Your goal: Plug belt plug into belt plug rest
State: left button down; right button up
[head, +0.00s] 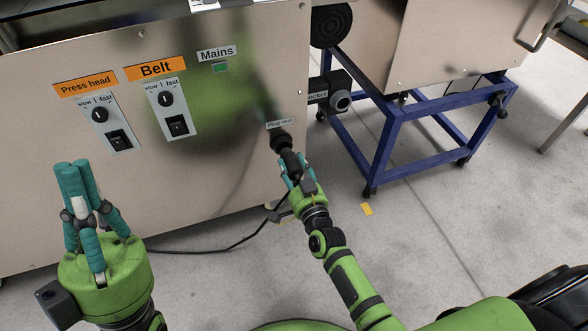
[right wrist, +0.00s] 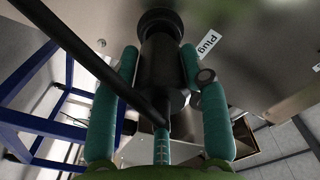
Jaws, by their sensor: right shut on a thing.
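The black belt plug (head: 290,160) is in my right gripper (head: 297,178), whose teal fingers are closed around its sides. The belt plug (right wrist: 162,68) also shows between the fingers in the right wrist view. Its front end meets or nearly meets the black round belt plug rest (head: 281,139) under the "Plug rest" label; I cannot tell how deep it sits. The plug looks roughly in line with the plug rest (right wrist: 160,19). My left gripper (head: 77,170) is empty at the lower left, fingers pointing up, away from the panel controls; its opening is unclear.
A black cable (head: 215,251) runs along the floor below the panel (head: 225,150). A socket box (head: 341,101) sticks out right of the panel's edge. A blue wheeled frame (head: 385,140) stands behind it. Panel switches (head: 118,139) are above the left gripper.

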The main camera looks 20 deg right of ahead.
aim_at(289, 159)
jog(key=shift+w+a+b, duration=0.1)
jog(key=shift+w+b, duration=0.3)
jog(key=shift+w, duration=1.15)
jog(key=o, duration=1.6)
jog(key=shift+s, duration=0.15)
jog(key=shift+s+p, duration=1.3)
jog(key=shift+s, duration=0.8)
jog(key=shift+s, duration=0.1)
jog(key=s, duration=1.2)
jog(key=shift+d, duration=0.3)
